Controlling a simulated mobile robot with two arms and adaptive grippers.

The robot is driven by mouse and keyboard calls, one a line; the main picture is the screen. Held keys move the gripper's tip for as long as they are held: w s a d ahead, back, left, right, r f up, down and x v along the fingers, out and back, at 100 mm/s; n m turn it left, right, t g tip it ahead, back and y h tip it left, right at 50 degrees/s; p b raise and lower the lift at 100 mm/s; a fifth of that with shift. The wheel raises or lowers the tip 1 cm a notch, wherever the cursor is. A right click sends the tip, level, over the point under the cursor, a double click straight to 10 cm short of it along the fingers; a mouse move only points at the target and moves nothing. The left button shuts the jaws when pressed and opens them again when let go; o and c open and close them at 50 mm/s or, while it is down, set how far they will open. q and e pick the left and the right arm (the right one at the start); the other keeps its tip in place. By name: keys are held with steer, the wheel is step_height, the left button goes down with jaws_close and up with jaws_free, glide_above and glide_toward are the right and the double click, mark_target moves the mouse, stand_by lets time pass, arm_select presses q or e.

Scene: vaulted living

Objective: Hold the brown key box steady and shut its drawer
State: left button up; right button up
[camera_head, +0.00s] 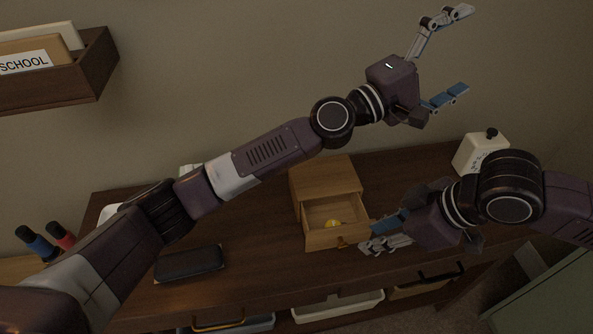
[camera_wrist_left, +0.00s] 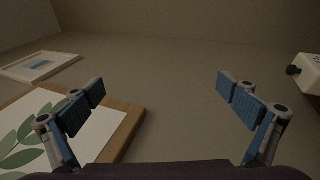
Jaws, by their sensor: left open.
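The brown key box (camera_head: 325,177) stands on the dark wooden table. Its drawer (camera_head: 337,238) is pulled out toward the front, with a small yellow item (camera_head: 333,223) inside. My left gripper (camera_head: 462,50) is open and empty, high above and to the right of the box; its spread fingers also show in the left wrist view (camera_wrist_left: 160,88). My right gripper (camera_head: 371,234) is low at the right end of the drawer front, its fingers close to or touching it. Whether it grips anything is unclear. My left arm crosses in front of the table's back left part.
A white container (camera_head: 480,152) with a black knob stands at the table's back right. A dark flat case (camera_head: 189,263) lies at the front left. A wall shelf (camera_head: 70,75) with folders is upper left. A leaf print (camera_wrist_left: 60,130) shows in the left wrist view.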

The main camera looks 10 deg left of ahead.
arm_select(q)
steer(key=w+a+f+n+g, duration=0.2)
steer(key=a+f+n, duration=0.2)
steer(key=a+f, duration=0.35)
steer(key=n+g+y, duration=0.4)
steer(key=n+y, duration=0.2)
steer(key=n, duration=0.5)
glide_toward(322, 175)
steer(key=x, duration=0.3)
steer(key=shift+w+d+r, duration=0.1)
steer(key=shift+x, duration=3.75)
